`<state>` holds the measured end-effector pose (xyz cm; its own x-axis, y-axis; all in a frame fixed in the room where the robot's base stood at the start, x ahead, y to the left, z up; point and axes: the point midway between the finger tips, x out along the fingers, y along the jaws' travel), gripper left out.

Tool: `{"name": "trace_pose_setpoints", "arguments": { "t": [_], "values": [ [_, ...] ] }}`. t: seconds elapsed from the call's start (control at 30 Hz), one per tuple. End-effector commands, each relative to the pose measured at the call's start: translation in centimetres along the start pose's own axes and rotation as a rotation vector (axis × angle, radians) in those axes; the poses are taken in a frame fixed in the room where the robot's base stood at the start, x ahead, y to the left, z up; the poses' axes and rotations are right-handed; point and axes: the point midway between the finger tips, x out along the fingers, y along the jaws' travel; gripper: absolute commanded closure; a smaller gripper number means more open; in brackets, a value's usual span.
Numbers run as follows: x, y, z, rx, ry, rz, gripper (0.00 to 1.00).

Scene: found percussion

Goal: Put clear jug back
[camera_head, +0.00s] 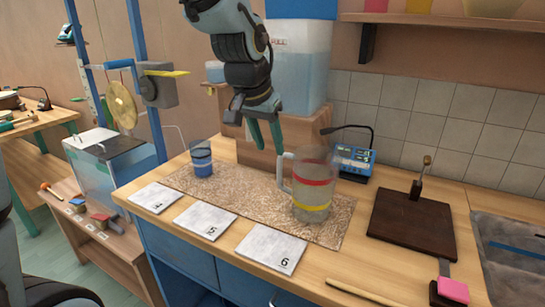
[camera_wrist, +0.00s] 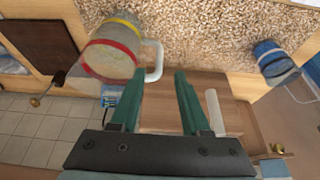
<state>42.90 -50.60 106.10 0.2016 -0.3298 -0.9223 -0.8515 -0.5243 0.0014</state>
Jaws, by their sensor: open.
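A clear jug (camera_head: 313,172) with a red band, a yellow band and a side handle stands upright on a speckled brown mat (camera_head: 252,199). In the wrist view the jug (camera_wrist: 110,50) is at the upper left, its white handle toward the middle. My gripper (camera_head: 265,137) is open and empty, above and to the left of the jug, apart from it. In the wrist view my gripper's two green fingers (camera_wrist: 162,80) are spread, with the jug handle just beyond the left fingertip.
A smaller blue-banded cup (camera_head: 202,160) stands on the mat's left end. Several numbered white tiles, including tile 6 (camera_head: 271,249), lie along the front. A wooden block (camera_head: 290,133) with a large water container (camera_head: 299,75) stands behind. A dark board (camera_head: 411,224) and a blue device (camera_head: 353,161) are right.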

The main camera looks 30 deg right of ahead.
Motion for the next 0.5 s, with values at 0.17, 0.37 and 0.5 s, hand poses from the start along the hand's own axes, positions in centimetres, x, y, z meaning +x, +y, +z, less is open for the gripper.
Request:
{"name": "trace_pose_setpoints", "arguments": {
  "t": [0.17,0.37,0.5],
  "values": [
    [-0.9,0.0,0.0,0.000,0.000,0.000,0.54],
    [-0.8,-0.8,0.5,-0.020,-0.007,-0.007,0.54],
    [-0.3,-6.7,4.4,-0.164,-0.052,-0.063,0.54]
  ]
}}
